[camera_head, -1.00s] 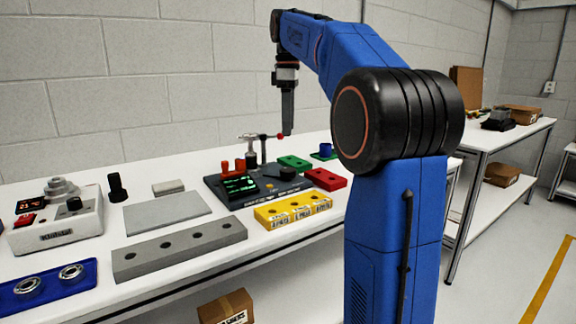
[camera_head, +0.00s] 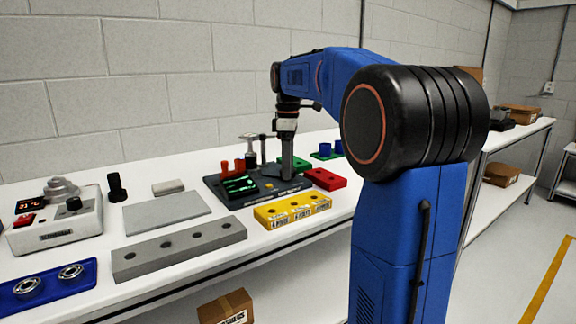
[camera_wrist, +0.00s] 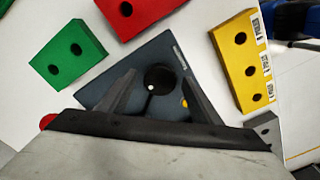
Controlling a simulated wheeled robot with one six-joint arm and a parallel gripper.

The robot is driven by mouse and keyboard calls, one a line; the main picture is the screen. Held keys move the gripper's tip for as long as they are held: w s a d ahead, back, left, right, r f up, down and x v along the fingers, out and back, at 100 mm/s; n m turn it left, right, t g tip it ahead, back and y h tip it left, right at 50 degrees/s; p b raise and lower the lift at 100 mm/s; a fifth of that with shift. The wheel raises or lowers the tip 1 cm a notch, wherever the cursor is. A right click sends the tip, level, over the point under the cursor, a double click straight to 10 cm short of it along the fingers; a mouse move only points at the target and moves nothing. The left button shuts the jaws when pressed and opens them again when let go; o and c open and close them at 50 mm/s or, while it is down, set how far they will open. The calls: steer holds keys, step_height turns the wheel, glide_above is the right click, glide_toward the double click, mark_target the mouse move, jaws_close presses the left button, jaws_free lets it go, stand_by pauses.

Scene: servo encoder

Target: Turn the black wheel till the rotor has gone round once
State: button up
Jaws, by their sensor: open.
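The black wheel (camera_wrist: 160,78) is a round knob with a pale dot near its edge, on a dark base plate (camera_wrist: 134,72). In the wrist view my gripper (camera_wrist: 160,75) is open, with one finger on each side of the wheel; I cannot tell whether they touch it. In the head view my gripper (camera_head: 287,176) points down over the right part of the base plate (camera_head: 232,203) and hides the wheel. A small screen with green marks (camera_head: 240,186) stands at the front left of the plate. I cannot make out the rotor clearly.
A metal clamp post (camera_head: 250,148) and red parts (camera_head: 245,164) stand close left of my gripper. A yellow block (camera_head: 290,209), a red block (camera_head: 326,179) and a green block (camera_wrist: 68,53) lie around the plate. A grey block (camera_head: 180,249) lies front left.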

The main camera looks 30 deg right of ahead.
steer(key=c, duration=1.1)
steer(key=shift+o, duration=0.2)
steer(key=shift+m, duration=0.3)
steer(key=m, duration=2)
steer(key=shift+m, duration=0.4)
